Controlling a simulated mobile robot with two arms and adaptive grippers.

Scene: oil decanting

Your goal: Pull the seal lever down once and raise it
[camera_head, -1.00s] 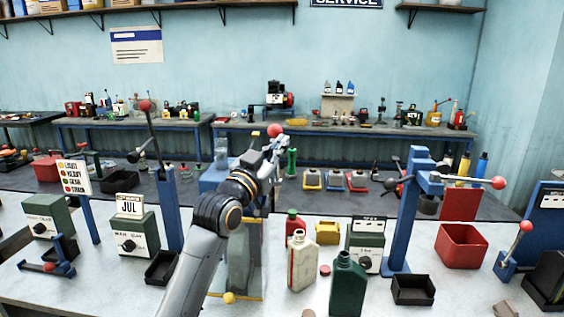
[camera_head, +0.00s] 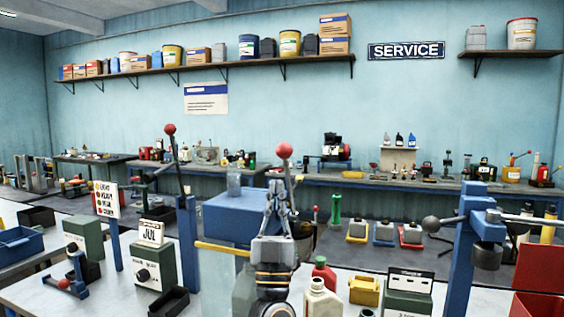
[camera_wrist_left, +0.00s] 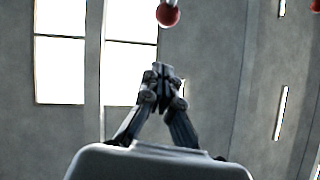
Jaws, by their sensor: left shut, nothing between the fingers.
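A lever with a red ball knob (camera_head: 284,149) stands near the middle of the head view, its thin rod upright. The knob also shows at the top of the left wrist view (camera_wrist_left: 168,15). My left gripper (camera_head: 277,187) points upward just below the knob, fingers shut and empty. In the left wrist view its closed fingertips (camera_wrist_left: 161,70) are apart from the knob. The lever's lower part is hidden behind my gripper. A blue-topped machine (camera_head: 238,210) with a yellow bar (camera_head: 225,248) stands behind my wrist. My right gripper is not in view.
Another red-knobbed lever (camera_head: 170,129) rises from a blue post at left. A blue press (camera_head: 464,255) with ball-ended handles stands at right.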

